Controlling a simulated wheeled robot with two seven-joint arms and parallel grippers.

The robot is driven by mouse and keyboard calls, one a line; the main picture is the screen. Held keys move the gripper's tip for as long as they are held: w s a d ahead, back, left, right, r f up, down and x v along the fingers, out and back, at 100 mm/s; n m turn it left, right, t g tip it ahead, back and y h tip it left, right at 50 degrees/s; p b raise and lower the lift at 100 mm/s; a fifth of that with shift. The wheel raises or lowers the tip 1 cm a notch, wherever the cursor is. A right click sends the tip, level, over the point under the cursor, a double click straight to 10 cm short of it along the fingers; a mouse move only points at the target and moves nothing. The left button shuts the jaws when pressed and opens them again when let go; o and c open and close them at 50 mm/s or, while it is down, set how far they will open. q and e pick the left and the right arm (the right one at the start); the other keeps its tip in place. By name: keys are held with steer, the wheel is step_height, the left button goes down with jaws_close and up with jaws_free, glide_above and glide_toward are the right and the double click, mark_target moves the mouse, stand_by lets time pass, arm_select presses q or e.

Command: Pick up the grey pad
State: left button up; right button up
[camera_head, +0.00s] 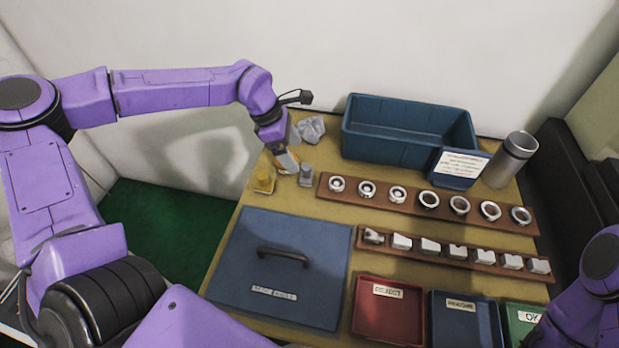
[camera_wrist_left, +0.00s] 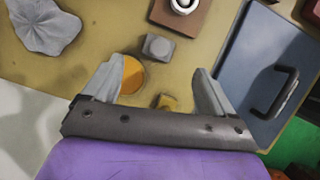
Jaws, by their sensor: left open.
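A small grey block (camera_head: 305,176), which I take for the grey pad, stands on the tan table top near its far left part. In the left wrist view the grey block (camera_wrist_left: 158,47) lies just beyond the fingertips, between their lines and apart from them. My left gripper (camera_head: 287,161) is over the table beside it, to its left in the head view. In the left wrist view the gripper (camera_wrist_left: 158,70) is open, with nothing held between the fingers. My right gripper is out of view.
An orange disc (camera_wrist_left: 131,76) lies by one finger, and a yellow block (camera_head: 264,180) stands nearby. A crumpled grey cloth (camera_head: 311,129) is behind. A blue bin (camera_head: 375,149), ring rack (camera_head: 333,199) and lidded blue box (camera_head: 240,265) stand close to the right and in front.

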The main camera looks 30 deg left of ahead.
mark_target(309, 166)
arm_select(q)
steer(key=x, duration=0.8)
steer(key=shift+w+d+f, duration=0.1)
steer(key=shift+f, duration=0.15)
steer(key=c, duration=1.3)
steer(key=shift+r, duration=1.65)
steer(key=s+d+r, duration=0.1)
steer(key=s+r, duration=0.2)
steer(key=s, duration=0.1)
steer(key=s+d+r, duration=0.1)
steer(key=s+r, duration=0.2)
steer(key=s, duration=0.2)
steer(key=s+d+r, duration=0.2)
steer(key=s+r, duration=0.1)
steer(key=s, duration=0.1)
steer(key=shift+s+d+r+b, duration=0.1)
steer(key=shift+s+r+b, duration=0.2)
steer(key=shift+r, duration=0.1)
steer(key=o, duration=0.3)
steer(key=shift+w, duration=0.15)
steer(key=shift+c, duration=0.4)
